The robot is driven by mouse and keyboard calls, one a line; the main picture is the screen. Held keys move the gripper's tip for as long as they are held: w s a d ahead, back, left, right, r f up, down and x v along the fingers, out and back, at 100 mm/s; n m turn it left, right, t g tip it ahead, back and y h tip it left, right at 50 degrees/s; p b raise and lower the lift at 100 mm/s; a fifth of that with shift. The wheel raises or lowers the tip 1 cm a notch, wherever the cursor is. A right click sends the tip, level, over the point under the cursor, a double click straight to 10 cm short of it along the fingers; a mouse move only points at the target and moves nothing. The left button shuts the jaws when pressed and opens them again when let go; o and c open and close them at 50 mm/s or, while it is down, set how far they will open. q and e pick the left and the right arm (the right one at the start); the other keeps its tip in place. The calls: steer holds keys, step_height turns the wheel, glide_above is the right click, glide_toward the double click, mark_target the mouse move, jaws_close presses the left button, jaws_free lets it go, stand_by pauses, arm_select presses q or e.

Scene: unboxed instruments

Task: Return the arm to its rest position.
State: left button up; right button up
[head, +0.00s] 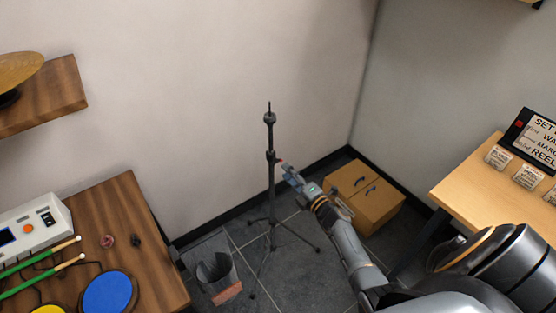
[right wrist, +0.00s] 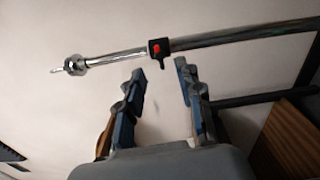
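My right arm reaches up from the lower right in the head view. Its gripper (head: 283,168) is beside the thin dark stand (head: 271,190), just right of its pole. In the right wrist view the two fingers (right wrist: 160,74) are apart with nothing between them. There the stand's shiny pole (right wrist: 235,34) with a red-marked clamp crosses beyond the fingertips. The stand is upright on its tripod legs and bears nothing on top. My left gripper is not in view.
A cardboard box (head: 364,197) stands in the corner behind my right arm. A wire bin (head: 217,272) is left of the stand. A wooden table (head: 110,205) with drum pads is at left, and a light table (head: 470,185) with signs at right.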

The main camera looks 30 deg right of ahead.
steer(key=shift+s, duration=0.75)
steer(key=s+a+f+n+g+y, duration=0.1)
steer(key=s+a+f+n+g, duration=0.3)
steer(key=s+f+n, duration=0.4)
steer(key=s+a+f+n+g, duration=0.4)
steer(key=s+f+n, duration=0.3)
steer(key=f+n, duration=0.3)
steer(key=s+a+f+n+g+y, duration=0.1)
steer(key=s+a+f+n+g, duration=0.3)
steer(key=s+f+n, duration=0.45)
steer(key=s+f+n+g+h, duration=0.1)
steer(key=s+f+n, duration=0.2)
steer(key=s+n, duration=0.5)
steer(key=s+a+f+n+g+h, duration=0.1)
steer(key=s+f+n, duration=0.3)
steer(key=s+n, duration=0.5)
steer(key=s+a+f+n+g+h, duration=0.1)
steer(key=s+f+n+g, duration=0.2)
steer(key=s+n, duration=0.6)
steer(key=shift+s+f+n+h, duration=0.3)
steer(key=shift+f+n, duration=0.25)
steer(key=shift+n, duration=0.4)
